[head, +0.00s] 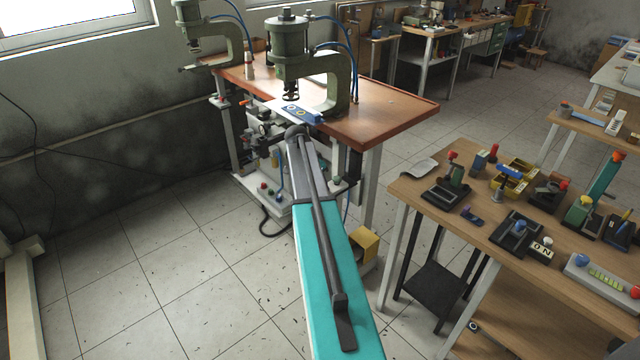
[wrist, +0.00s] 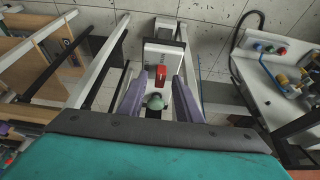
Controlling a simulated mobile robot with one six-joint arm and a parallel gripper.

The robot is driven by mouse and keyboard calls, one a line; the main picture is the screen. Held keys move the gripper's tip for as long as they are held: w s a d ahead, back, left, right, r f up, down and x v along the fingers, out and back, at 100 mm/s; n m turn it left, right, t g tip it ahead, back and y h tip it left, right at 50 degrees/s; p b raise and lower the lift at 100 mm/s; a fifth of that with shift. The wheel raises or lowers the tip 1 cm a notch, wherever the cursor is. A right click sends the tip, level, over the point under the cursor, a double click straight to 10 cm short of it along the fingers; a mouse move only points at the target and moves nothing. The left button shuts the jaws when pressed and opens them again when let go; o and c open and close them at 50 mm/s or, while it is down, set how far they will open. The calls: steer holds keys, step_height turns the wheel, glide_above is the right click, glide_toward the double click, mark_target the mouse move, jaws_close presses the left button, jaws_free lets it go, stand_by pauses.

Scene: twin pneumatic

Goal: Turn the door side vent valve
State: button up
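My gripper (wrist: 160,84) is open in the wrist view, its two purple fingers spread apart. Between them show a red part (wrist: 161,75) and a round green knob (wrist: 155,101) in front of a pale block (wrist: 165,52). I cannot tell whether the fingers touch these parts, or whether one of them is the vent valve. In the head view my teal arm reaches to the press bench (head: 385,110) and hides the gripper. Small orange-red fittings (head: 243,101) show at the bench's left edge. No part is clearly identifiable as the door side vent valve.
Two green presses (head: 289,40) stand on the bench. Its lower shelf (head: 268,203) carries coloured buttons, also visible in the wrist view (wrist: 272,100). A yellow box (head: 366,243) is below. A cluttered wooden table (head: 480,232) stands at right. Tiled floor (head: 150,260) at left is mostly clear.

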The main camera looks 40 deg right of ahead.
steer(key=shift+a+r, duration=0.1)
steer(key=b+v, duration=0.2)
steer(key=v, duration=1.1)
steer(key=shift+r, duration=0.3)
stand_by(0.5)
